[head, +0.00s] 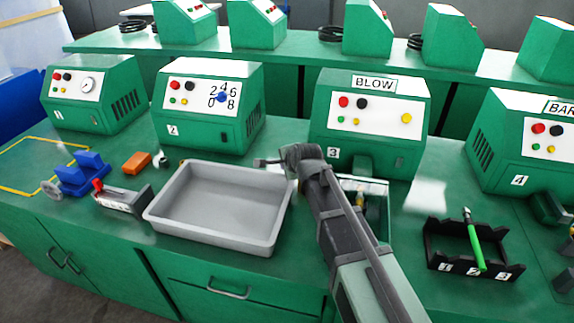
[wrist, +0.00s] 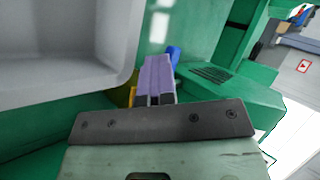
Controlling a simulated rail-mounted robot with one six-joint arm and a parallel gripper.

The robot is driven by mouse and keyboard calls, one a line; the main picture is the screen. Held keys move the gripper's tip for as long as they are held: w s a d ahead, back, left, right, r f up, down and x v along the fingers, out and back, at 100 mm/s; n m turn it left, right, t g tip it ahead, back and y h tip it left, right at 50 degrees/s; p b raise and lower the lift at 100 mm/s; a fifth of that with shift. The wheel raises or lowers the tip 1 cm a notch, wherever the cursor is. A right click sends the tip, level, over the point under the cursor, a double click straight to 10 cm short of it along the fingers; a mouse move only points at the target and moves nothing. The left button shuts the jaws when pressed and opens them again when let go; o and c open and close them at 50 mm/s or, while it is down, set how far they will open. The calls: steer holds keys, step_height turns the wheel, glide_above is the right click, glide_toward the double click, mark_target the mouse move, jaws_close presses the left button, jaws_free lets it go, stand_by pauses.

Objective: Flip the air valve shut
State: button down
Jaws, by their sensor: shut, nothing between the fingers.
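My gripper (head: 262,162) is shut and empty, above the back right corner of the grey tray and in front of the machines. In the wrist view its fingers (wrist: 157,62) are together. A blue part (wrist: 174,52) shows just beyond and to the right of the fingertips, partly hidden by them. A yellow part (wrist: 133,94) shows beside the fingers' left side. I cannot tell whether either belongs to the air valve, nor which way the valve stands. In the head view my arm covers part of the area in front of the BLOW machine (head: 370,120).
The grey tray (head: 215,243) is empty. Green machines 2 (head: 210,105) and 4 (head: 530,140) flank the BLOW machine. A blue vise-like tool (head: 80,175), an orange block (head: 136,163) and a red-and-grey tool (head: 122,198) lie left. A black rack (head: 475,265) holds a green-handled tool (head: 475,245).

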steer(key=shift+w+a, duration=0.1)
steer(key=shift+w, duration=0.05)
steer(key=s+a+r+p, duration=0.2)
steer(key=s+r+p, duration=0.4)
steer(key=s, duration=0.5)
steer(key=shift+s+r+p, duration=0.2)
steer(key=shift+r+p, duration=0.2)
steer(key=shift+p, duration=0.05)
steer(key=shift+d, duration=0.1)
